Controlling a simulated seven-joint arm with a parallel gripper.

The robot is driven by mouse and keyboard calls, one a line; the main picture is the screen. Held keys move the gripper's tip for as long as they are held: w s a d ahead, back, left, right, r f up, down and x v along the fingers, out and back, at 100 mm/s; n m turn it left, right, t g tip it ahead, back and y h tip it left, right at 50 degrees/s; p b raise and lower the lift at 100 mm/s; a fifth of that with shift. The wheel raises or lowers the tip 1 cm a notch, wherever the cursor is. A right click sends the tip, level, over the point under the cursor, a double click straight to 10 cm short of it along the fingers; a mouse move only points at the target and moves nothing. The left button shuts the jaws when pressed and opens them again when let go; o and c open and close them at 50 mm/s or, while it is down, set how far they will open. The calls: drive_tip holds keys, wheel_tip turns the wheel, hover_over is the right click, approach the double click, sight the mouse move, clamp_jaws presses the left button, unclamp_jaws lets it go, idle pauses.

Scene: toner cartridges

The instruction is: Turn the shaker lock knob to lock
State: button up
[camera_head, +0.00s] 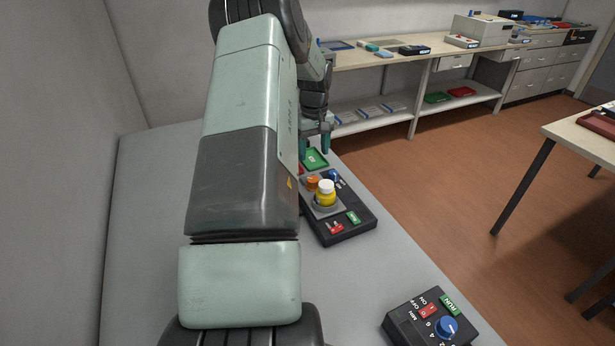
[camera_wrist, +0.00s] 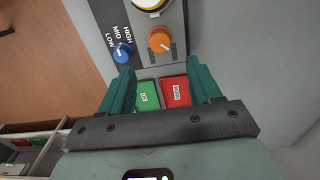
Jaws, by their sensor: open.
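The shaker is a dark box (camera_head: 350,222) on the grey table, with a yellow, white-capped bottle (camera_head: 326,194) standing on it. My gripper (camera_wrist: 160,80) is open and empty, over the green and red trays, apart from the orange knob.
A green tray (camera_wrist: 147,96) and a red tray (camera_wrist: 176,92) lie just past the shaker's end. A second dark control box (camera_head: 432,322) with a blue knob is at the table's front right. Bare table (camera_head: 140,230) lies left of my arm.

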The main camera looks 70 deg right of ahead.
sight(313, 179)
wheel_tip(313, 179, down, 11)
drive_tip(key=shift+r, duration=0.1)
idle(0.3)
drive_tip(key=shift+c, duration=0.3)
drive_tip(key=c, duration=1)
